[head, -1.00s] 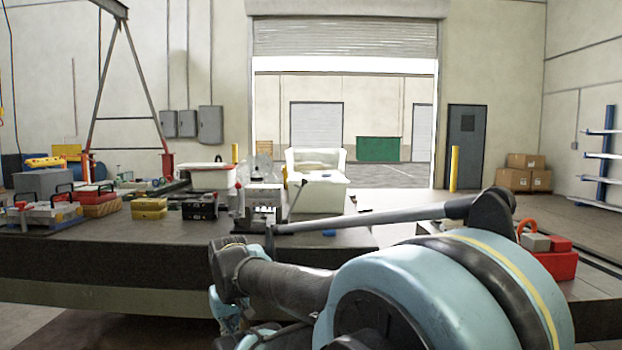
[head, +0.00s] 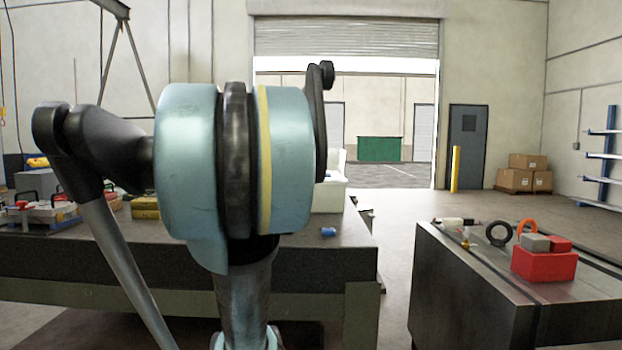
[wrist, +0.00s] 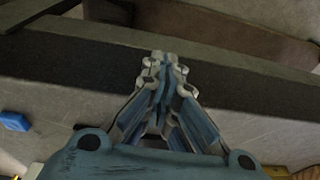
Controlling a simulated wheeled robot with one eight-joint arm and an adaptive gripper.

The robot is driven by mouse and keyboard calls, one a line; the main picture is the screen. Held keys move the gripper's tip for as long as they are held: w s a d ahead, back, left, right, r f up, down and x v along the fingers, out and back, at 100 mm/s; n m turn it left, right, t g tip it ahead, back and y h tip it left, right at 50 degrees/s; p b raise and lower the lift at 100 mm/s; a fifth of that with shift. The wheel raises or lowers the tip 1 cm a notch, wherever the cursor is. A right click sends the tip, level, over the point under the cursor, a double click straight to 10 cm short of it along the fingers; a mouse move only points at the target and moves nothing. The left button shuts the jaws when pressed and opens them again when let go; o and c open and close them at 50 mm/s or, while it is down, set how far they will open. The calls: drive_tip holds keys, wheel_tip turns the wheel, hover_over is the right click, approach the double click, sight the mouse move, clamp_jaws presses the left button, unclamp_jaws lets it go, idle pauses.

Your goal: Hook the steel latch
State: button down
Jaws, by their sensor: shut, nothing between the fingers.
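I cannot make out the steel latch in either current view. My arm covers the middle of the large dark table (head: 345,262) in the head view and hides much of what stands there. My gripper (wrist: 165,62) shows in the wrist view with its fingers together and nothing between them. It points at a long dark band beyond a grey surface, and I see no contact with anything. A small blue object (wrist: 14,121) lies at the left of the wrist view.
A blue piece (head: 328,232) lies near the table's right end. Several tools and boxes, including a yellow box (head: 145,208), stand at the left. A second dark bench (head: 468,290) at the right carries a red box (head: 543,264) and a black ring (head: 499,233). Floor shows between the two.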

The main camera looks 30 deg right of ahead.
drive_tip(key=w+d+r+m, duration=0.3)
drive_tip(key=w+d+r, duration=0.1)
drive_tip(key=d+r, duration=0.3)
drive_tip(key=w+d+r+m, duration=0.3)
drive_tip(key=w+d+r, duration=0.2)
drive_tip(key=d+r, duration=0.25)
drive_tip(key=w+d+r+m, duration=0.1)
drive_tip(key=d+r+m, duration=0.2)
drive_tip(key=d, duration=0.7)
drive_tip(key=w+d+r+m+g, duration=0.1)
drive_tip(key=d+r+m, duration=0.2)
drive_tip(key=d+r, duration=0.3)
drive_tip(key=d, duration=0.4)
drive_tip(key=shift+d+r+m+h, duration=0.15)
drive_tip(key=shift+r+m+h, duration=0.15)
drive_tip(key=shift+r+m, duration=0.1)
drive_tip(key=shift+f, duration=0.1)
wheel_tip(320, 180, down, 10)
drive_tip(key=d, duration=0.1)
drive_tip(key=a, duration=0.2)
drive_tip(key=w+a+r, duration=0.1)
drive_tip(key=shift+a+r, duration=0.1)
drive_tip(key=shift+a, duration=0.3)
drive_tip(key=shift+r, duration=0.1)
